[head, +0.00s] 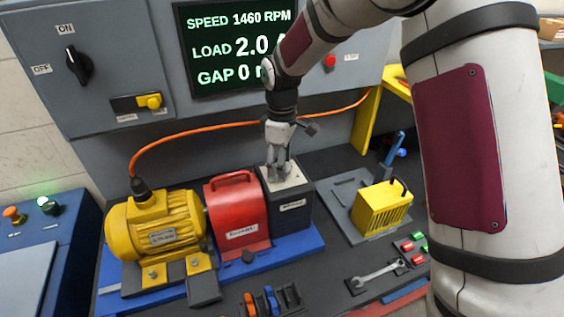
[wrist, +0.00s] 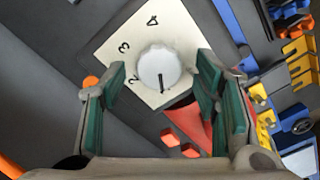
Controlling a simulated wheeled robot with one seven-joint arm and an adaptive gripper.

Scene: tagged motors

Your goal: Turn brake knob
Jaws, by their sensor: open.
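The brake knob (wrist: 158,66) is a round white knob with a dark pointer line. It sits on a pale dial plate (wrist: 172,32) with printed digits. In the wrist view its pointer line aims down, towards the plate's lower edge. In the head view the plate tops a dark box (head: 292,214), and my gripper hides the knob. My gripper (head: 278,166) points down just above this box. In the wrist view my gripper (wrist: 161,68) is open, with one green-padded finger on each side of the knob. Gaps show between pads and knob.
A red box with a handle (head: 237,213) and a yellow motor (head: 158,226) stand left of the dark box. An orange cable (head: 205,127) runs behind. A yellow block (head: 381,208) stands to the right. The screen (head: 235,45) reads speed 1460 RPM.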

